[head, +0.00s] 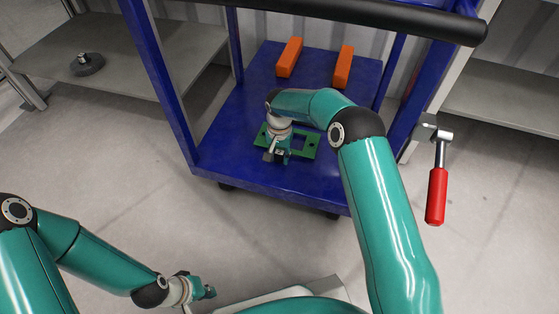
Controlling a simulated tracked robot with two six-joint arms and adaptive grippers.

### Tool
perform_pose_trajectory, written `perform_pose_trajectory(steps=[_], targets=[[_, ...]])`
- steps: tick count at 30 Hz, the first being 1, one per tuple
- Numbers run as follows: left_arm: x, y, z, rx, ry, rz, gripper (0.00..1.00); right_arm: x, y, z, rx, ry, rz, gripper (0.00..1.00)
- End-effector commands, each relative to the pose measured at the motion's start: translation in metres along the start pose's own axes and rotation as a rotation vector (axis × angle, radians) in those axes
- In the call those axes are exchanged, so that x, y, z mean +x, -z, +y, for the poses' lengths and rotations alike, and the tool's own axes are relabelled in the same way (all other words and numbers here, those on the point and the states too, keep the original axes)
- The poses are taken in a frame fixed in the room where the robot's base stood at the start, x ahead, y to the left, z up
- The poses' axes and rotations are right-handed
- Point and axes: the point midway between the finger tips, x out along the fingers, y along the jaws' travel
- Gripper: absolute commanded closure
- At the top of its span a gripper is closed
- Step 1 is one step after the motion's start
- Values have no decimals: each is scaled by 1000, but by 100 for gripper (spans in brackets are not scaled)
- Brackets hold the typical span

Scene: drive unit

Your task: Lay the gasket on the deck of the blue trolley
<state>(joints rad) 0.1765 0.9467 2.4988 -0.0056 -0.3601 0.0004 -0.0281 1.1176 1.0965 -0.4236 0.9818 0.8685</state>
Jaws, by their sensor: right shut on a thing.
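The gasket (309,145) is a flat green plate with holes, over the front part of the deck (232,112) of the blue trolley. My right gripper (276,155) is shut on the gasket near its left side, and the gripper and wrist hide part of it. I cannot tell whether the gasket touches the deck or is just above it. My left gripper (207,293) is low at the bottom left, away from the trolley and with nothing visible in it; its finger opening is too small to make out.
Two orange blocks (289,57) (343,67) stand towards the back of the deck. Blue posts and a black handle bar (400,20) frame the trolley. A red-handled tool (437,195) is at its right. A dark round part (87,65) lies on the left grey shelf (125,50).

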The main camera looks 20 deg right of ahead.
Motion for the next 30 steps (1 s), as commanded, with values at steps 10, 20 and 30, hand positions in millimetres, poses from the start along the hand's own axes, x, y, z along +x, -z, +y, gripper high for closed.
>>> perform_pose_trajectory(steps=[10, 20, 30], targets=[[6, 0, -2, 0, 0, 0, 100, 14, 1, 0, 0, 1, 2, 100], [7, 0, -2, 0, 0, 0, 100, 16, 0, 0, 0, 1, 2, 42], [4, 0, -1, 0, 0, 0, 100, 11, 1, 0, 1, 1, 2, 42]])
